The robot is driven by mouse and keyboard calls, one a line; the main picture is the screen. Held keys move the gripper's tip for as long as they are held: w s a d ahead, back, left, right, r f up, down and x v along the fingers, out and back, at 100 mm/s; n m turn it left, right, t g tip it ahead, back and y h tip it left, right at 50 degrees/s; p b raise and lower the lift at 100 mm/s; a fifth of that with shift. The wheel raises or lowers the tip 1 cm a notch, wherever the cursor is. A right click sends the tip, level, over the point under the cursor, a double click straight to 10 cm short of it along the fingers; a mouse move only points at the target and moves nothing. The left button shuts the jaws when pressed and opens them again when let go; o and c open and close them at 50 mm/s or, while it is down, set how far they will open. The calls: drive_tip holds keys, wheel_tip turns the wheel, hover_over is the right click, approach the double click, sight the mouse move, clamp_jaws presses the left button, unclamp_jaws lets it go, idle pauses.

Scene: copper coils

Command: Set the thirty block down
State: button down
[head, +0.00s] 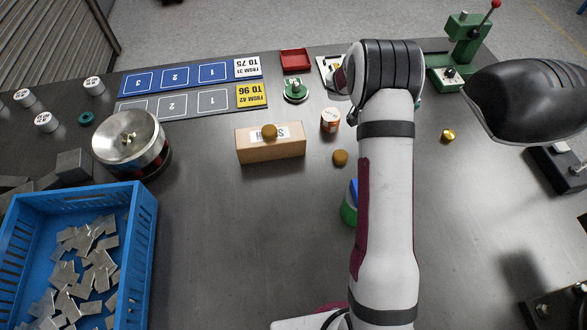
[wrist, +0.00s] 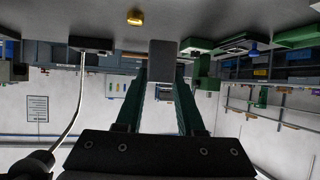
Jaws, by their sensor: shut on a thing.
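In the wrist view my gripper (wrist: 162,80) has its two dark green fingers on either side of a plain grey block (wrist: 163,59), shut on it. No number shows on the block's visible face. The block appears held in the air, with the grey bench top (wrist: 220,12) at the top of this view. In the head view my arm reaches away from me and hides the gripper and block. A blue mat (head: 187,76) and a grey mat (head: 191,104) with numbered boxes lie at the back left.
A blue crate (head: 139,240) of metal plates stands front left, a steel pan (head: 128,136) behind it. A cardboard box (head: 270,143), small jar (head: 330,120) and red tray (head: 295,59) are mid-bench. A green press (head: 462,45) stands back right.

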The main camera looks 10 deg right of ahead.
drive_tip(key=s+a+n+t+y, duration=0.1)
drive_tip(key=s+a+n+t, duration=0.2)
drive_tip(key=a, duration=1.7)
drive_tip(key=s+a+n+t+y, duration=0.2)
drive_tip(key=s+a+n+t, duration=0.15)
drive_tip(key=s+a, duration=1.1)
drive_tip(key=shift+g, duration=0.25)
drive_tip(key=a+f, duration=0.2)
drive_tip(key=a, duration=0.1)
drive_tip(key=a+f, duration=0.2)
drive_tip(key=a, duration=0.2)
drive_tip(key=a+f, duration=0.2)
drive_tip(key=a, duration=0.1)
drive_tip(key=shift+s+a+f, duration=0.15)
drive_tip(key=shift+a+f, duration=0.05)
drive_tip(key=shift+a, duration=0.1)
drive_tip(key=shift+a+f, duration=0.1)
drive_tip(key=shift+f, duration=2)
drive_tip(key=shift+f, duration=0.1)
